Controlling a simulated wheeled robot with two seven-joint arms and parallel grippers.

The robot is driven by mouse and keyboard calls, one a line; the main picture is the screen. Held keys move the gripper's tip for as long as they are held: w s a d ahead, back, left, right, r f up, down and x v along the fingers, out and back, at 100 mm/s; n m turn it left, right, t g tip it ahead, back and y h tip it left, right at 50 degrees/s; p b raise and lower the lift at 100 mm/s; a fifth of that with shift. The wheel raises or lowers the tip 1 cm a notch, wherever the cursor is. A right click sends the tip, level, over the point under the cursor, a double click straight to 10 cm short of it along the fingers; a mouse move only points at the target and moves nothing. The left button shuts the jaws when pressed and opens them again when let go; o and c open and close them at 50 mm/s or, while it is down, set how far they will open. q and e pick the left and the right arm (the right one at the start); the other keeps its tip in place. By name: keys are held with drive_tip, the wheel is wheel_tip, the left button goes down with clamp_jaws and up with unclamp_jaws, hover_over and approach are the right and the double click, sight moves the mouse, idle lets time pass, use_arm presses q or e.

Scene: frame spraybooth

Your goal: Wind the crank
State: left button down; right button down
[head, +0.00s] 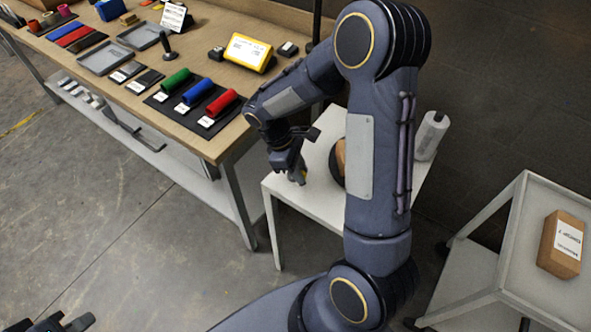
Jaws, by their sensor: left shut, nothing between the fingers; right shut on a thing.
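A round, dark-rimmed thing with a tan face (338,160) stands on a small white table (290,188); it looks like the crank's body. My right arm hides most of it. My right gripper (298,178) points down over the table, just left of this round thing. It is shut on a small part, seemingly the crank's handle, which the fingers mostly hide. My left gripper (66,324) is shut and empty at the bottom left corner, low over the floor and far from the crank.
A wooden workbench (215,148) on the left carries green, blue and red rollers, grey trays (104,58) and a yellow device (247,53). A white cylinder (431,135) stands at the white table's back right. A cart (540,298) with a cardboard box (563,245) is at right. The floor between is clear.

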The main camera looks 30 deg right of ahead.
drive_tip(key=n, duration=0.1)
drive_tip(key=d+n+t, duration=0.1)
drive_tip(key=n, duration=0.1)
drive_tip(key=n+h, duration=0.1)
drive_tip(key=shift+d+n, duration=0.25)
drive_tip(key=shift+n, duration=0.05)
drive_tip(key=shift+w+d+n+t+h, duration=0.1)
drive_tip(key=shift+d+n+t, duration=0.2)
drive_tip(key=shift+n, duration=0.45)
drive_tip(key=shift+w+d+n+t+h, duration=0.15)
drive_tip(key=shift+n+t, duration=0.2)
drive_tip(key=shift+n, duration=0.35)
drive_tip(key=shift+d+n+t+h, duration=0.1)
drive_tip(key=shift+d+n+t, duration=0.2)
drive_tip(key=shift+n, duration=0.45)
drive_tip(key=shift+a, duration=0.1)
drive_tip(key=c, duration=1.3)
unclamp_jaws()
drive_tip(key=shift+r, duration=0.1)
drive_tip(key=v, duration=0.7)
drive_tip(key=shift+a+r, duration=0.1)
drive_tip(key=shift+r, duration=0.2)
